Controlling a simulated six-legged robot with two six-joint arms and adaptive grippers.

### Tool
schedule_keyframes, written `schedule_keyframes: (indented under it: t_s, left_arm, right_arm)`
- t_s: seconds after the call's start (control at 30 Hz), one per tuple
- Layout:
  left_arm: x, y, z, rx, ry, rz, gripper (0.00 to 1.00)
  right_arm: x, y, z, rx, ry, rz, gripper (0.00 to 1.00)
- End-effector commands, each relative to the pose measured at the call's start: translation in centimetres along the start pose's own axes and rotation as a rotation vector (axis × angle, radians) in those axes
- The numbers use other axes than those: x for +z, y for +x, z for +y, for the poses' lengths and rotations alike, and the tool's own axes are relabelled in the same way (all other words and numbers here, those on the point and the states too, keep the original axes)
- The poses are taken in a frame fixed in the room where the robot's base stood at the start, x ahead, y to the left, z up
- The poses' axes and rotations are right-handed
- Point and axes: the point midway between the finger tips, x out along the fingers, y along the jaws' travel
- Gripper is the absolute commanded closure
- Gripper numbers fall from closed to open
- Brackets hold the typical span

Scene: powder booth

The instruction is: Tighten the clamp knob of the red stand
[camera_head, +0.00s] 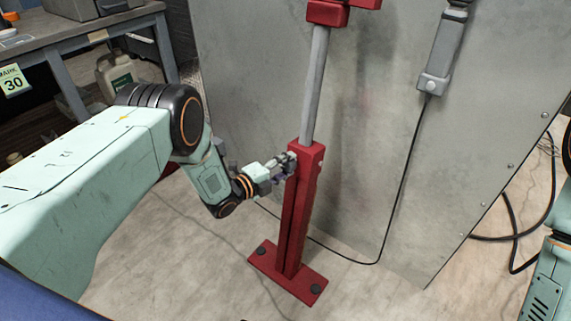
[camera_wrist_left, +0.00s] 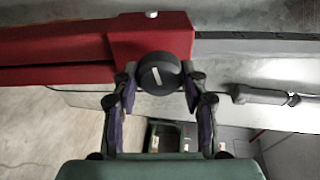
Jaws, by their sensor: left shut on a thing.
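The red stand (camera_head: 302,210) is upright on the floor, with a grey pole (camera_head: 315,85) rising from its red post. The clamp knob (camera_wrist_left: 159,73) is round and black with a white line on its face, at the collar of the stand (camera_wrist_left: 150,35) in the left wrist view. My left gripper (camera_head: 287,163) reaches the upper part of the red post from the left. In the left wrist view its two fingers (camera_wrist_left: 158,82) sit on either side of the knob, shut on it. In the head view the gripper hides the knob. My right gripper is out of view.
A grey metal panel (camera_head: 400,150) stands behind the stand. A grey device (camera_head: 440,60) with a black cable hangs on it at the right. Floor around the base is mostly clear.

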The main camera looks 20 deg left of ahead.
Motion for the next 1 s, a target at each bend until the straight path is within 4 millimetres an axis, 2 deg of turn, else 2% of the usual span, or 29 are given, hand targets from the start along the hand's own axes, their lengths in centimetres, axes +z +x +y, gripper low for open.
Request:
schedule_keyframes:
  t_s: [0.63, 0.67, 0.9, 1.0]
  left_arm:
    - [0.03, -0.14, 0.25, 0.012, 0.045, -0.002, 0.88]
    - [0.03, -0.14, 0.25, 0.012, 0.045, -0.002, 0.54]
    - [0.02, -0.07, 0.13, 0.01, 0.046, -0.001, 0.34]
    - [0.01, -0.05, 0.09, 0.009, 0.046, -0.001, 0.33]
  right_arm:
    - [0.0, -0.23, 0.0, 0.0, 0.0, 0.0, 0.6]
    - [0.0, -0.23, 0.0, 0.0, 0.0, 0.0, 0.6]
    - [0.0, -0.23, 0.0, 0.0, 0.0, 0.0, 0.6]
    - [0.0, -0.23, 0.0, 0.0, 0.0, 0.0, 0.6]
